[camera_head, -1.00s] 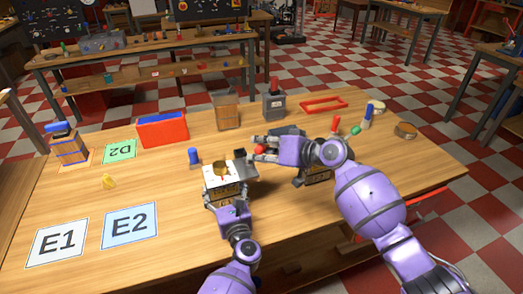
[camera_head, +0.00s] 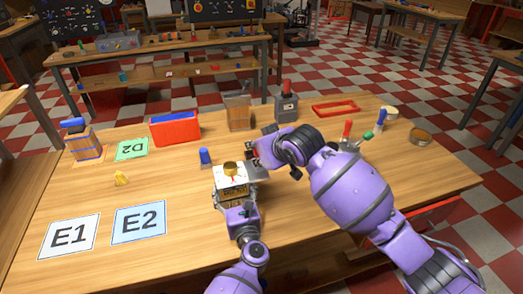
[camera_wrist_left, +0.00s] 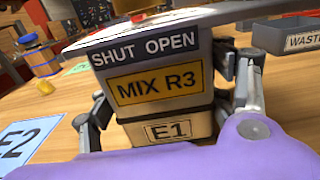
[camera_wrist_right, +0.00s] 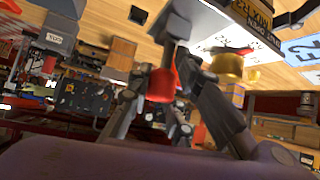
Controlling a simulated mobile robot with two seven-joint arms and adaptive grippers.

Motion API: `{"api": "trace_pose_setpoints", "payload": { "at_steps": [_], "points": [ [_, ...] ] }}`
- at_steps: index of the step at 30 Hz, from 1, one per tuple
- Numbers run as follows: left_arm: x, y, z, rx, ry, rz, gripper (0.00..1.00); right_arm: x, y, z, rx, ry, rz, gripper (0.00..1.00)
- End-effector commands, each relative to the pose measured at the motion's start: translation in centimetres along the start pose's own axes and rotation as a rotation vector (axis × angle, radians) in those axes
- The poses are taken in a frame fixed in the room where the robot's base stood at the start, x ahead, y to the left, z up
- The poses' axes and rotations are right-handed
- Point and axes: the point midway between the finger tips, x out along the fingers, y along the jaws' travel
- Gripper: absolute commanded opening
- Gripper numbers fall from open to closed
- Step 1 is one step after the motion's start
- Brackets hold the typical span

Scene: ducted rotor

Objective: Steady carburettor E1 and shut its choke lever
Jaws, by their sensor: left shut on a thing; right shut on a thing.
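Carburettor E1 (camera_head: 230,187) is a pale block with a brass cap, standing on the table. In the left wrist view its front (camera_wrist_left: 160,85) carries SHUT OPEN, MIX R3 and E1 labels. My left gripper (camera_head: 238,200) is shut on its body, with fingers on both sides (camera_wrist_left: 170,110). The choke lever (camera_wrist_right: 175,55) is a grey stem with a red knob in the right wrist view. My right gripper (camera_head: 262,158) is at the carburettor's right side, its fingers (camera_wrist_right: 160,95) closed around the red knob.
A blue cup-like part (camera_head: 205,158) stands just behind the carburettor. A red bin (camera_head: 175,130), a wooden box (camera_head: 238,112) and a grey box with a red handle (camera_head: 286,103) line the back. E1 (camera_head: 70,236) and E2 (camera_head: 139,222) mats lie clear at left.

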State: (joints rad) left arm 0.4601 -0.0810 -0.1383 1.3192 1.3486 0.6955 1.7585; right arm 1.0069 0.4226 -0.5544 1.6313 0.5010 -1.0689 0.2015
Motion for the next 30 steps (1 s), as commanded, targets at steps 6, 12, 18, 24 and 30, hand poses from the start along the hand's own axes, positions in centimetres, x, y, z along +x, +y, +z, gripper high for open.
{"api": "trace_pose_setpoints", "payload": {
  "at_steps": [6, 12, 18, 24, 30],
  "points": [
    [0.03, 0.03, 0.03, -0.001, -0.001, 0.001, 0.38, 0.12, -0.18, 0.22, -0.025, -0.013, 0.02, 0.0],
    [0.03, 0.02, 0.03, -0.001, -0.001, 0.001, 0.38, 0.11, -0.17, 0.22, -0.027, -0.014, 0.022, 0.0],
    [0.02, 0.01, 0.04, -0.001, -0.001, 0.001, 0.38, 0.11, -0.16, 0.21, -0.027, -0.014, 0.022, 0.2],
    [0.02, 0.01, 0.03, -0.001, -0.001, 0.0, 0.38, 0.08, -0.16, 0.12, -0.026, -0.012, 0.022, 0.36],
    [0.01, 0.0, 0.03, -0.001, -0.001, 0.0, 0.38, 0.03, -0.16, 0.03, -0.026, -0.01, 0.022, 0.36]
  ]
}}
